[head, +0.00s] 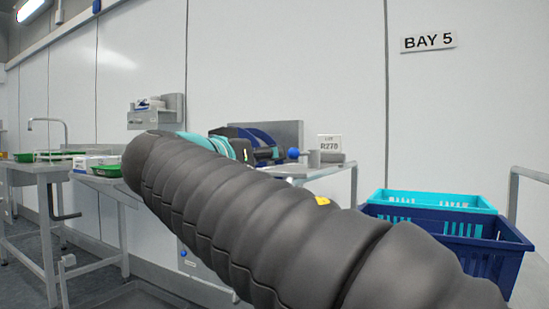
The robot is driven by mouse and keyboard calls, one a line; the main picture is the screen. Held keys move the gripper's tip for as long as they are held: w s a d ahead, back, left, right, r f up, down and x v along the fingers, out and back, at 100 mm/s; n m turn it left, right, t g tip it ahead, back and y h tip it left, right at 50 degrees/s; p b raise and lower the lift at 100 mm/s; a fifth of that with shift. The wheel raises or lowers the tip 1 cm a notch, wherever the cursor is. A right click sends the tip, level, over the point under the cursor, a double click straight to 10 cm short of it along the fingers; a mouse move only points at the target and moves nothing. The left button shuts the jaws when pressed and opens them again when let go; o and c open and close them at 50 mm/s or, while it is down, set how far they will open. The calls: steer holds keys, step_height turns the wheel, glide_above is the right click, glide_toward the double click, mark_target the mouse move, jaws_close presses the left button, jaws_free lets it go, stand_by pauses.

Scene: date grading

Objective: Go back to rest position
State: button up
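My arm, in a dark grey ribbed sleeve, runs across the head view from the lower right up to the left and fills much of the middle. Past it, teal and black parts show in front of the workbench; the small dark shape at their right end seems to be my gripper (268,155). It is partly hidden and too small to tell whether its fingers are apart or hold anything. No date can be made out.
A workbench (335,169) stands by the wall, with an R270 card (330,142) and a blue ball (293,154). A teal crate (425,199) and a navy crate (508,247) are at the right. A sink table (42,168) with a tap is at the left.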

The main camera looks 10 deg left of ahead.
steer(key=a+f+n+g+y, duration=0.35)
steer(key=f+n, duration=0.35)
steer(key=f, duration=0.5)
steer(key=s+d+f+n+g+y+p, duration=0.1)
steer(key=s+d+f+g, duration=0.15)
steer(key=f, duration=0.35)
steer(key=s+d+f+n+g+p, duration=0.1)
steer(key=d+f+n+g, duration=0.1)
steer(key=d+f, duration=0.3)
steer(key=s+d+f+m+g+y+p, duration=0.2)
steer(key=s+d+f+m+g+p, duration=0.15)
steer(key=s+d+f, duration=0.9)
steer(key=s+d+r+m+p, duration=0.1)
steer(key=s+d+m+p, duration=0.1)
steer(key=d, duration=0.3)
steer(key=s+d+r+m+p, duration=0.2)
steer(key=s+d, duration=0.2)
steer(key=d, duration=0.2)
steer(key=shift+d+m, duration=0.25)
steer(key=shift+m, duration=0.1)
